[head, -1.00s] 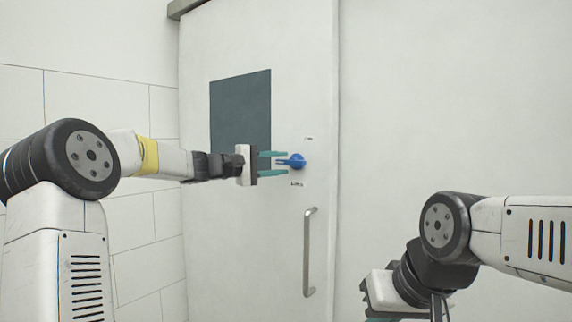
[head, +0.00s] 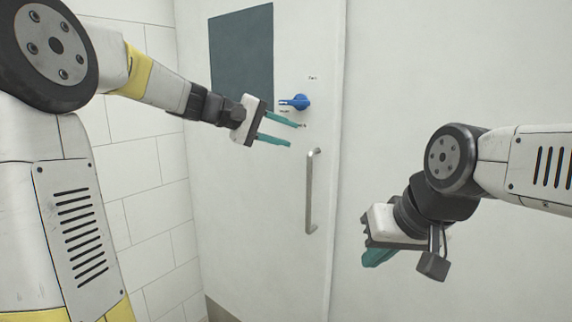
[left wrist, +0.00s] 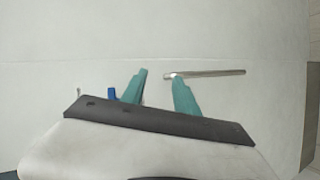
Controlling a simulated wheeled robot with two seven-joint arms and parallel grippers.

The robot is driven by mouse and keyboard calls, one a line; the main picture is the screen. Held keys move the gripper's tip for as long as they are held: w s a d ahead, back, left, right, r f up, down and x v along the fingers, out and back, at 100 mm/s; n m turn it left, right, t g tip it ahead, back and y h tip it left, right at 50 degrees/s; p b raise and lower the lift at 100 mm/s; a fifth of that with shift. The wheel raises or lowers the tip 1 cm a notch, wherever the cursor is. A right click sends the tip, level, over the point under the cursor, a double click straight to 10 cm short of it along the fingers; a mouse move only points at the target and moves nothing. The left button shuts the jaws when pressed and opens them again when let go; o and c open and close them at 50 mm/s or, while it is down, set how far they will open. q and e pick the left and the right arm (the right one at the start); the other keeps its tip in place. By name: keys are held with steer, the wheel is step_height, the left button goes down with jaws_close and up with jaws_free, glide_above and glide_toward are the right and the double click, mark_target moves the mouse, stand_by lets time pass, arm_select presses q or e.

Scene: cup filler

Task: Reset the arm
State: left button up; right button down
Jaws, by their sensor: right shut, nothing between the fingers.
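My left gripper (head: 297,134) is open, its two teal fingers apart with nothing between them. It is in front of the white door, just below the blue knob (head: 296,102) and above the door handle. In the left wrist view the gripper (left wrist: 158,87) also shows open and empty, with the blue knob (left wrist: 112,94) beside the left finger, outside the jaws. My right gripper (head: 378,257) hangs at the lower right, pointing down to the left, its teal fingers together and holding nothing.
The white door (head: 250,210) has a dark window panel (head: 242,55) and a vertical metal handle (head: 312,190), which also shows in the left wrist view (left wrist: 210,72). A tiled wall (head: 155,190) is at the left. The plain wall (head: 460,70) at the right is clear.

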arm_select(q)
steer(key=s+a+f+m+y, duration=0.1)
steer(key=s+a+f+y, duration=0.2)
steer(key=s, duration=0.6)
steer(key=s+a+f+m+y, duration=0.2)
steer(key=s+a+f+y, duration=0.1)
steer(key=s+a+f, duration=0.2)
steer(key=s+a+f+m+y, duration=0.1)
steer(key=s+a+f+y, duration=0.2)
steer(key=s+f, duration=0.5)
steer(key=s+a, duration=0.1)
steer(key=s, duration=0.5)
steer(key=shift+a+m+y, duration=0.2)
steer(key=shift+m+y, duration=0.2)
steer(key=shift+f, duration=0.1)
